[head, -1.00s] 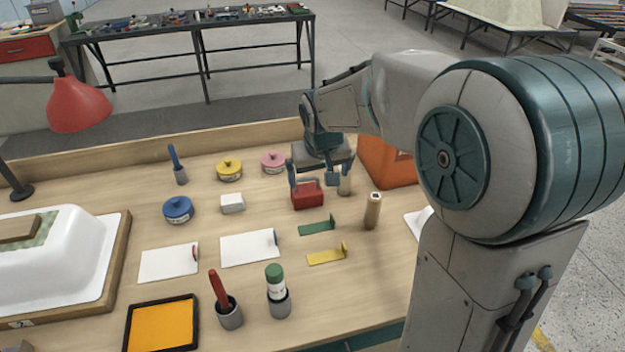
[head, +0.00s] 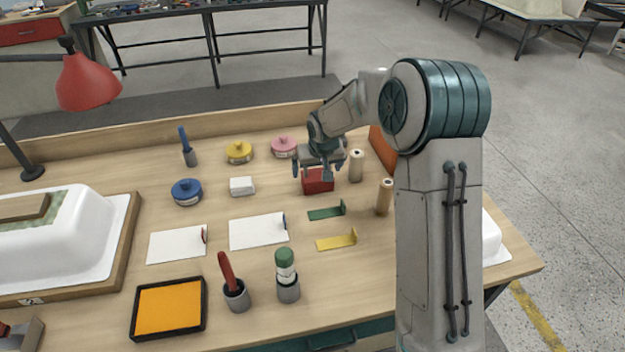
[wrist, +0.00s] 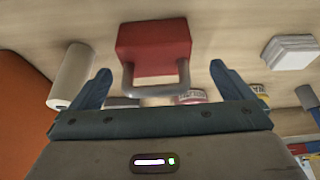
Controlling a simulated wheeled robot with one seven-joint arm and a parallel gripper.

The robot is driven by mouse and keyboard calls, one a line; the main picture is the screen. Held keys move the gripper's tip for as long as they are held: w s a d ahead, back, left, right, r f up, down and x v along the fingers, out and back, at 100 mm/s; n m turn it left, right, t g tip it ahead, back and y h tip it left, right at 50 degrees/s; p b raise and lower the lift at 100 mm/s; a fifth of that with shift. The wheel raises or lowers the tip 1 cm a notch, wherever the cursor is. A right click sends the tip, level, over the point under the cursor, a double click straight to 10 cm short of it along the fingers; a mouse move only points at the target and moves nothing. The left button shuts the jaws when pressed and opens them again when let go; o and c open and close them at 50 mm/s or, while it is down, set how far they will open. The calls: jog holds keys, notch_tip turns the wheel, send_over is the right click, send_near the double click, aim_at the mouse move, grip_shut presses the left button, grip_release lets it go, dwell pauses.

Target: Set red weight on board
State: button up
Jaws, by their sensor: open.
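The red weight (head: 318,182), a red block with a grey loop handle, stands on the workbench right of centre. In the wrist view the red weight (wrist: 155,40) lies ahead of my gripper, its handle toward the palm. My gripper (head: 311,168) is open over the weight; in the wrist view its blue fingers (wrist: 160,70) are spread to either side of the handle, with gaps, not closed on it. A brown wooden board (head: 24,208) lies on a green patterned patch on the white tub shell (head: 85,235) at the far left.
Beige cylinders (head: 356,166) (head: 384,198) stand right of the weight, and an orange panel (head: 385,150) is behind. A white block (head: 242,186), lidded tins (head: 187,192) and white cards (head: 258,231) lie left. A red lamp (head: 86,82) overhangs the back left.

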aim_at(317, 174)
jog(key=shift+p+x, duration=0.5)
jog(key=shift+x, duration=2.4)
jog(key=shift+d, duration=0.25)
jog(key=c, duration=1.8)
jog(key=shift+w+r, duration=0.15)
jog(key=shift+r, duration=0.05)
jog(key=shift+c, duration=0.8)
jog(key=shift+r, duration=0.1)
